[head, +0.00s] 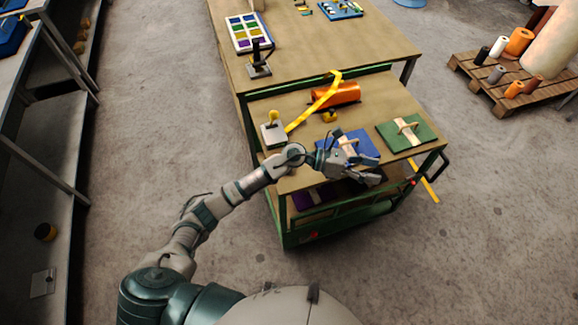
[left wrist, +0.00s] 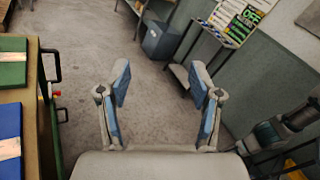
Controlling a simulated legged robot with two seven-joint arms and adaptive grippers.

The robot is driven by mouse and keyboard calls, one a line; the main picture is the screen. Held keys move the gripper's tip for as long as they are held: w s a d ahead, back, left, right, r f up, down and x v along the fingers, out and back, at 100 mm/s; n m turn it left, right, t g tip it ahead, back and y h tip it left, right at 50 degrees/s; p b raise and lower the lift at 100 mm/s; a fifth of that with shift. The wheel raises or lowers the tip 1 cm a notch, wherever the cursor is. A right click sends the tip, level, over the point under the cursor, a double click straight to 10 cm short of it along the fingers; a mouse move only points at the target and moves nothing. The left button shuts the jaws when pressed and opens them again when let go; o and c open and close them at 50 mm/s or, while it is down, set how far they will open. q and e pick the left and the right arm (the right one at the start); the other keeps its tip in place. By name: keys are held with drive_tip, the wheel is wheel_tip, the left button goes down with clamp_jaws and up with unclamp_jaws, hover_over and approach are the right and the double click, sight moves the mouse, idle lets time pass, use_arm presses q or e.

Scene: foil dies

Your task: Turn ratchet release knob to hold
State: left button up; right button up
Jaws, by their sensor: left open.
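A yellow round knob (head: 272,116) stands on a pale square plate at the left front of the green cart's top; I cannot tell whether it is the ratchet release knob. A small yellow piece (head: 329,116) lies by an orange roll (head: 338,94), with a yellow strap (head: 305,112) running beside it. My left gripper (head: 372,168) is over the cart's front edge, right of the knob and apart from it. In the left wrist view the left gripper (left wrist: 160,82) is open and empty, with floor between its fingers. The knob is not in that view. My right gripper is not in view.
A blue folded pack (head: 362,142) and a green one (head: 412,136) lie on the cart (head: 300,180) near my left gripper. A workbench (head: 330,50) with a black lever (head: 259,68) stands behind. A pallet (head: 500,85) holds rolls at right.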

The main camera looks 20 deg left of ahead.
use_arm(q)
drive_tip(key=w+a+f+m+g+y, duration=0.2)
drive_tip(key=w+a+f+m+y, duration=0.1)
drive_tip(key=a+f+m+y, duration=0.4)
drive_tip(key=w+a+r+t+y, duration=0.1)
drive_tip(key=w+a+y, duration=0.3)
drive_tip(key=a, duration=0.6)
drive_tip(key=w+a+r+y, duration=0.1)
drive_tip(key=w+a+y, duration=0.1)
drive_tip(key=a+y, duration=0.65)
drive_tip(key=shift+h, duration=0.85)
drive_tip(key=f, duration=0.5)
drive_tip(key=f+p, duration=0.1)
drive_tip(key=f, duration=0.2)
drive_tip(key=shift+s+f, duration=0.25)
drive_tip(key=shift+f, duration=0.05)
drive_tip(key=f, duration=0.5)
drive_tip(key=f+p, duration=0.1)
drive_tip(key=f, duration=0.2)
drive_tip(key=shift+a, duration=0.35)
drive_tip(key=shift+d+f, duration=0.15)
drive_tip(key=shift+f, duration=0.3)
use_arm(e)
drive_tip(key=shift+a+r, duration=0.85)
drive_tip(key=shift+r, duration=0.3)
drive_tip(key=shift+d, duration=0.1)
